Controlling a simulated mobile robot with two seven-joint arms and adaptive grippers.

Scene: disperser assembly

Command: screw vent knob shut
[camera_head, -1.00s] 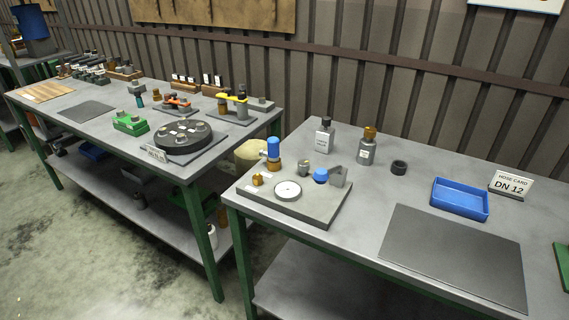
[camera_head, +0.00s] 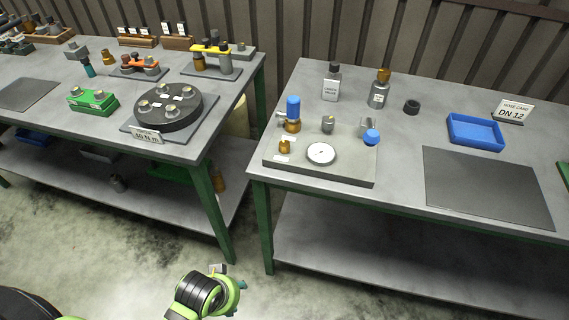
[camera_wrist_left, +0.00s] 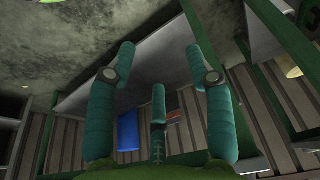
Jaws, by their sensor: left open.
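A grey fixture plate (camera_head: 330,177) lies on the right bench. On it stand a blue-capped brass valve (camera_head: 293,112), a small brass knob (camera_head: 284,146), a white round dial (camera_head: 321,153), a small grey metal part (camera_head: 328,123) and a blue round knob (camera_head: 371,137) by a steel bracket. I cannot tell for sure which one is the vent knob. My left gripper (camera_head: 232,284) is low in front of the benches, well away from the plate. In the left wrist view its teal fingers (camera_wrist_left: 160,66) are spread with nothing between them. My right gripper is not in view.
The right bench (camera_head: 400,182) also holds two bottles, a black ring (camera_head: 412,107), a blue tray (camera_head: 475,133) and a dark mat (camera_head: 485,188). The left bench (camera_head: 60,70) carries a black round fixture (camera_head: 168,108) and other parts. A gap separates the benches.

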